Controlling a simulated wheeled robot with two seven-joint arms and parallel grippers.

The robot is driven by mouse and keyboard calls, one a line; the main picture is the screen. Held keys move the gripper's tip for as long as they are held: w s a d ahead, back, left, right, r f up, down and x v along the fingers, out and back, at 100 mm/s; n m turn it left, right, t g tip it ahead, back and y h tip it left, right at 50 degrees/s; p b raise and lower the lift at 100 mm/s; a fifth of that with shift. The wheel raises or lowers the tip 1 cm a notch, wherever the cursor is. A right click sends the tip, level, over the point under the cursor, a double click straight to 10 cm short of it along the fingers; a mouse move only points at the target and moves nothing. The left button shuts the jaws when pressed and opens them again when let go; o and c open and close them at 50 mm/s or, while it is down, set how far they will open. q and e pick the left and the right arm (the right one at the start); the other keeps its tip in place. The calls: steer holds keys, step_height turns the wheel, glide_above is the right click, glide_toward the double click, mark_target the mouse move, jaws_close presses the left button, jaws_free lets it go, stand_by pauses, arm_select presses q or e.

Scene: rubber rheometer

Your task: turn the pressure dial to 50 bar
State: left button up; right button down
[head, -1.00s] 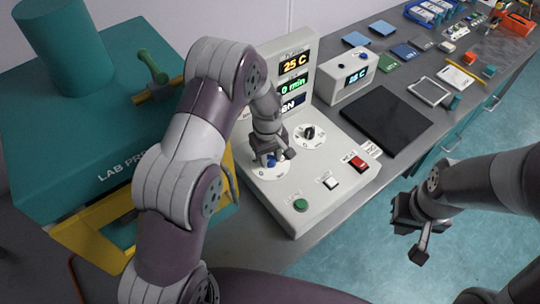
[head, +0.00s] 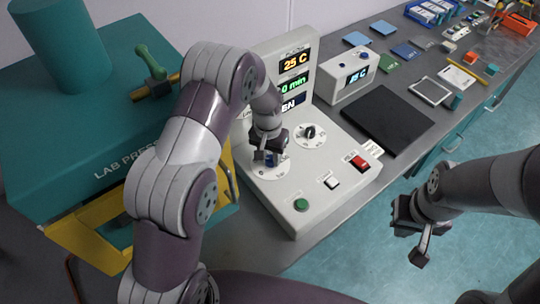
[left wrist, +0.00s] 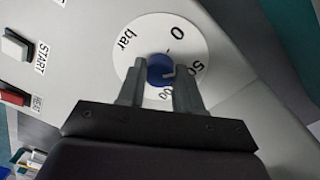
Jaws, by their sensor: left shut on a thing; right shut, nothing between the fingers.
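The pressure dial is a blue knob (left wrist: 161,70) on a round white scale (left wrist: 131,48) marked 0, 50, 100 and bar, on the light grey control panel (head: 308,207). My left gripper (left wrist: 160,88) has one finger on each side of the knob and is shut on it. In the head view my left gripper (head: 269,158) largely covers the dial. My right gripper (head: 415,243) is shut and empty, over the floor at the right.
A second dial with a black knob (head: 309,132) sits close beside. A green button (head: 301,204), a white switch (head: 332,182) and a red switch (head: 361,162) are on the panel. The display column (head: 290,85) stands behind, its lowest screen partly hidden. The teal lab press (head: 100,130) is at left.

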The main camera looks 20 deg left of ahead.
arm_select(q)
steer(key=shift+w+m, duration=0.1)
steer(key=shift+m, duration=1.6)
steer(key=shift+r+m, duration=0.1)
steer(key=shift+m, duration=0.2)
steer(key=o, duration=1)
steer(key=shift+o, duration=0.2)
step_height(320, 180, up, 8)
steer(key=shift+w+a+r+b, duration=0.1)
steer(key=shift+a+r+b, duration=0.1)
steer(key=shift+b, duration=0.95)
step_height(320, 180, up, 4)
steer(key=p, duration=0.2)
glide_above(269, 157)
steer(key=shift+r, duration=0.1)
